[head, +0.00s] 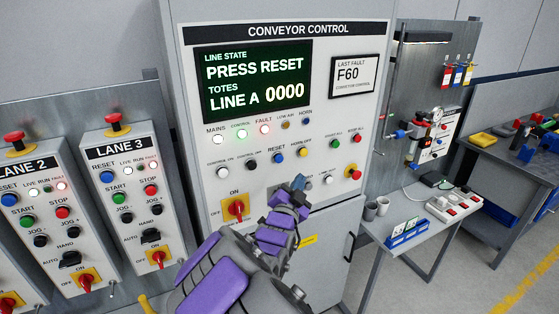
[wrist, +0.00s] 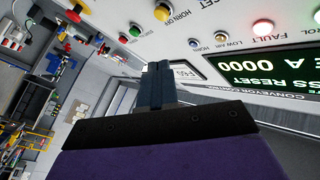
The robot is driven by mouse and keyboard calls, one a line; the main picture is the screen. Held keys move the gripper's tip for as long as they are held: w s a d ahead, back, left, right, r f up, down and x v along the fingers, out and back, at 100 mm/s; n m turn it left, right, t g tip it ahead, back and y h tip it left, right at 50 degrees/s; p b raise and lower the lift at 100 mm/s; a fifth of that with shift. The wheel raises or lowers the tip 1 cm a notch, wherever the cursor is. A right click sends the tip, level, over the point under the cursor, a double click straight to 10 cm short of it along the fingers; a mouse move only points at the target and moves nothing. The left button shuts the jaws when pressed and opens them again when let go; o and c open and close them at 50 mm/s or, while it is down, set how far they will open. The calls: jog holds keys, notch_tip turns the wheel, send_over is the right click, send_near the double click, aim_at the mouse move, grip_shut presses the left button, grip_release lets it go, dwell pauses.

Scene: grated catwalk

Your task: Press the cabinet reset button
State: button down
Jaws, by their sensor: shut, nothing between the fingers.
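The conveyor control cabinet (head: 285,90) stands in front of me, and its screen (head: 255,80) reads "PRESS RESET". The blue reset button (head: 277,158) is in the button row below the lamps, left of the yellow horn-off button (head: 303,152). My gripper (head: 298,181) is shut and empty, below and slightly right of the reset button in the head view. How far it is from the panel is hard to tell. In the wrist view the shut fingers (wrist: 158,75) show before the upside-down panel; part of the RESET label is at the top edge, but the button is out of frame.
Lane 2 (head: 40,190) and Lane 3 (head: 125,190) boxes with buttons and switches stand at left. A red rotary switch (head: 236,208) sits low on the cabinet. At right is a small table (head: 405,250) with cups and switch blocks, and a workbench (head: 500,160) behind.

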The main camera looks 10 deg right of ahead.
aim_at(279, 159)
jog(key=shift+a, duration=0.1)
jog(key=w+a+p, duration=0.2)
jog(key=w+p, duration=0.4)
jog(key=w, duration=0.2)
jog(key=shift+w+a, duration=0.25)
jog(key=shift+a, duration=0.15)
dwell(1.9)
jog(key=shift+w, duration=0.3)
